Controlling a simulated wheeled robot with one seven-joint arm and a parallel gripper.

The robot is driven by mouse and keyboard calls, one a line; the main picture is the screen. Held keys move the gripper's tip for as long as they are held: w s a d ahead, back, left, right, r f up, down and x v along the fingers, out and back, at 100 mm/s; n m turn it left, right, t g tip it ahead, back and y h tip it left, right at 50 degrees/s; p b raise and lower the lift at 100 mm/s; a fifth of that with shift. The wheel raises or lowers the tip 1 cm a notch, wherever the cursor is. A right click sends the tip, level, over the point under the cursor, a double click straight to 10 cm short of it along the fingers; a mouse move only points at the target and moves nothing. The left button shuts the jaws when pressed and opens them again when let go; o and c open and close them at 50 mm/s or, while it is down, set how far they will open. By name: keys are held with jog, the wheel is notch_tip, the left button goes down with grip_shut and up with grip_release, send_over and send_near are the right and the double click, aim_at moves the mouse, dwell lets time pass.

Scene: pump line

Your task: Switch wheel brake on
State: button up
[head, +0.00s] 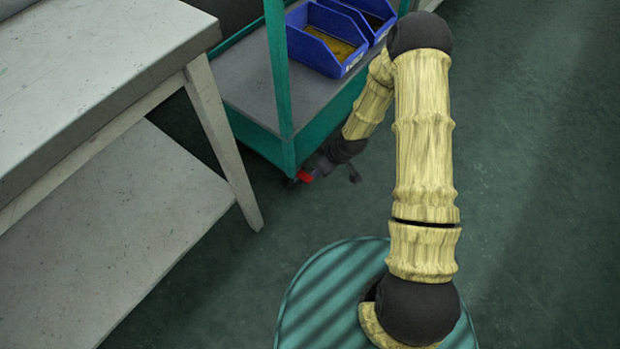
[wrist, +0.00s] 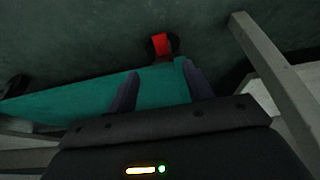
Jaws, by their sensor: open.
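The wheel brake is a small red pedal (head: 305,176) at the bottom front corner of the teal cart (head: 285,95). In the wrist view the red pedal (wrist: 161,44) sits beside a dark wheel, just past the teal cart edge (wrist: 80,103). My gripper (head: 325,165) is low by the cart's corner, close to the pedal. In the wrist view my gripper (wrist: 160,82) has its two dark fingers apart with nothing between them but the cart's teal side behind. The pedal lies beyond the fingertips. I cannot tell whether a finger touches the cart.
A grey workbench (head: 80,70) with a lower shelf (head: 140,215) stands to the left, and its leg (head: 225,145) is close to the cart's corner. Blue bins (head: 325,40) sit on the cart's shelf. The green floor (head: 540,150) to the right is clear.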

aim_at(308, 178)
jog(key=b+x, duration=0.6)
jog(key=x, duration=0.7)
jog(key=shift+f+b, duration=0.15)
jog(key=shift+b, duration=0.25)
jog(key=c, duration=1)
